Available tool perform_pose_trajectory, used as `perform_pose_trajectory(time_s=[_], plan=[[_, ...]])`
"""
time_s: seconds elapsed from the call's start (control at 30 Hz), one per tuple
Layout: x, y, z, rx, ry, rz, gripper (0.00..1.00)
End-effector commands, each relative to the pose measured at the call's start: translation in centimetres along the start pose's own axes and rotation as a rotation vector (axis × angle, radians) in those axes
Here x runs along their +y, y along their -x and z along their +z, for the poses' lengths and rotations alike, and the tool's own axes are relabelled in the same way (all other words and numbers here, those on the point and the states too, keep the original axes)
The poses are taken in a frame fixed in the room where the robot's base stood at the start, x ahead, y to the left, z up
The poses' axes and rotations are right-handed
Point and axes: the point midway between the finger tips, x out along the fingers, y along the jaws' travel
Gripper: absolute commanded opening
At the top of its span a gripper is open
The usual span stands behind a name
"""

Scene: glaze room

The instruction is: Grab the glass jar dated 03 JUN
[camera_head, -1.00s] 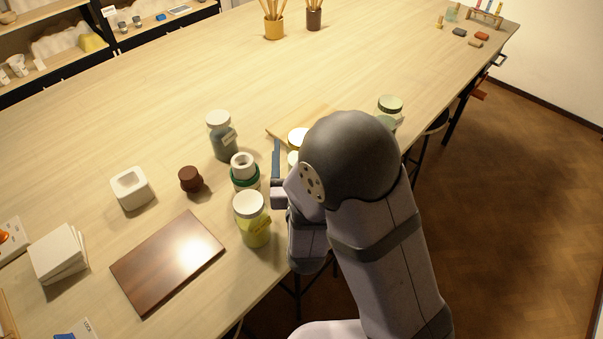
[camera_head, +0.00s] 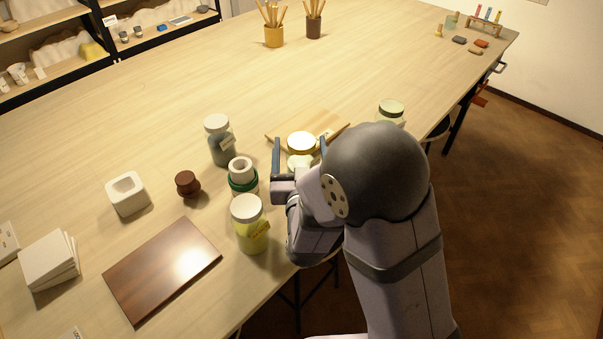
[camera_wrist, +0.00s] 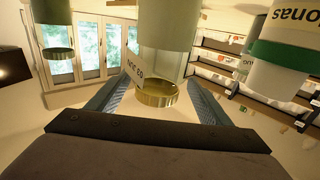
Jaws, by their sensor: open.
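The glass jar with a gold lid (camera_head: 301,147) stands on the table near the front edge. In the wrist view, which is upside down, the jar (camera_wrist: 158,92) carries a white tag (camera_wrist: 133,66) that reads 03 JUN. My gripper (camera_head: 300,138) is open, with one finger on each side of this jar. In the wrist view the fingers also flank the gold lid, with visible gaps. I cannot tell how deep the jar sits between them. My gripper hides part of its lower body in the head view.
Close left stand a green-banded pot (camera_head: 242,178), a yellow jar (camera_head: 250,234) and a grey-green jar (camera_head: 222,150). A wooden board (camera_head: 316,121) lies behind the gold-lidded jar. The table's middle is clear.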

Motion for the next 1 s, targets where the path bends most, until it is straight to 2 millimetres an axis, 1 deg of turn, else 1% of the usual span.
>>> perform_pose_trajectory(time_s=[0.1, 0.33, 0.47, 0.67, 0.77, 0.8, 0.87, 0.9, 0.97, 1.0], plan=[[0.3, -1.4, -0.4, -0.001, 0.001, 0.003, 0.73], [0.4, -3.9, -0.2, 0.000, 0.001, 0.003, 0.73], [0.4, -4.4, -0.1, 0.000, 0.001, 0.001, 0.73], [0.3, -4.4, -0.1, 0.000, 0.001, 0.001, 0.73], [0.3, -4.4, -0.1, 0.000, 0.001, 0.001, 0.51], [0.3, -4.4, -0.1, 0.000, 0.001, 0.001, 0.41], [0.3, -4.4, -0.1, 0.000, 0.001, 0.001, 0.27], [0.3, -4.4, -0.1, 0.000, 0.001, 0.001, 0.18], [0.3, -4.4, -0.1, 0.000, 0.001, 0.001, 0.03], [0.3, -4.4, 0.0, -0.001, 0.001, 0.001, 0.00]])
